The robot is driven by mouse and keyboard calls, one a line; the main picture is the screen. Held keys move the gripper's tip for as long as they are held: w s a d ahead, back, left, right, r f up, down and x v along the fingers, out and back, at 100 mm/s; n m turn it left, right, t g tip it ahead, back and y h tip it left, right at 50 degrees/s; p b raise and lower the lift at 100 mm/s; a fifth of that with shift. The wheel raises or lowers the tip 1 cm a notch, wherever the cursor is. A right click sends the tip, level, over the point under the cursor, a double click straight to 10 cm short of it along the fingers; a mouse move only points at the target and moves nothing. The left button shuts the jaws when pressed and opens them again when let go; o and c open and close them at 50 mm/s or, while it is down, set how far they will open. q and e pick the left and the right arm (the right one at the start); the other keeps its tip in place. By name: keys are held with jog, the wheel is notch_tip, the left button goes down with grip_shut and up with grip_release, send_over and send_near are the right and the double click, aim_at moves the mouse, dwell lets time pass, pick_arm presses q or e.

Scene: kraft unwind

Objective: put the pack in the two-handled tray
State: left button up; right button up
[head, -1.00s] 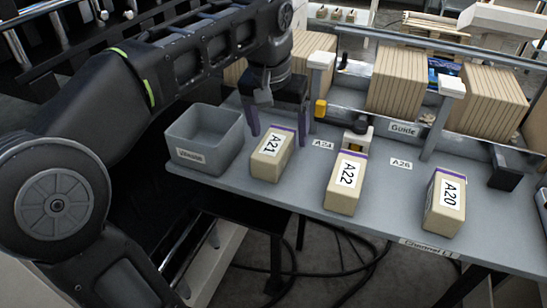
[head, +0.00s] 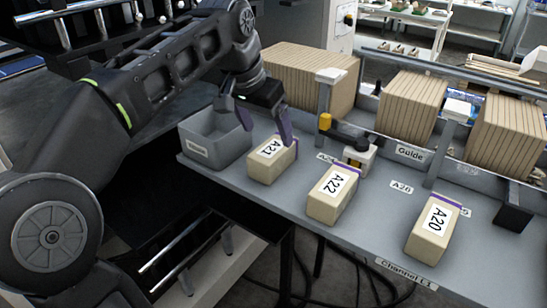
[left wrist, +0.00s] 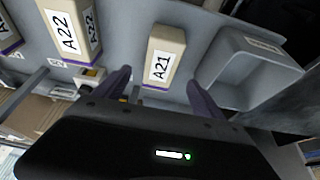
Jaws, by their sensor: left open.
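Three cream packs with purple bands stand on the grey shelf (head: 290,195): A21 (head: 270,161), A22 (head: 332,196) and A20 (head: 432,232). In the left wrist view, pack A21 (left wrist: 165,52) lies ahead, its near end appearing between my fingertips. My left gripper (head: 267,135) is open and empty, its purple fingers behind and above A21 in the head view; in the left wrist view (left wrist: 157,88) I cannot tell whether they touch it. My right gripper is out of view. I see no tray with two clear handles.
A grey open bin (head: 196,155) stands left of A21, close to the left finger. The shelf's front edge is open.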

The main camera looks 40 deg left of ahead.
aim_at(273, 147)
pick_arm(q)
jog(key=shift+x, duration=1.35)
jog(key=p+x, duration=0.1)
jog(key=x, duration=0.4)
jog(key=shift+a, duration=0.1)
jog(key=shift+f, duration=0.1)
jog(key=shift+f, duration=0.2)
jog(key=shift+c, duration=0.4)
grip_shut()
dwell(0.6)
notch_tip(273, 147, up, 11)
jog(key=shift+f, duration=0.2)
dwell(0.4)
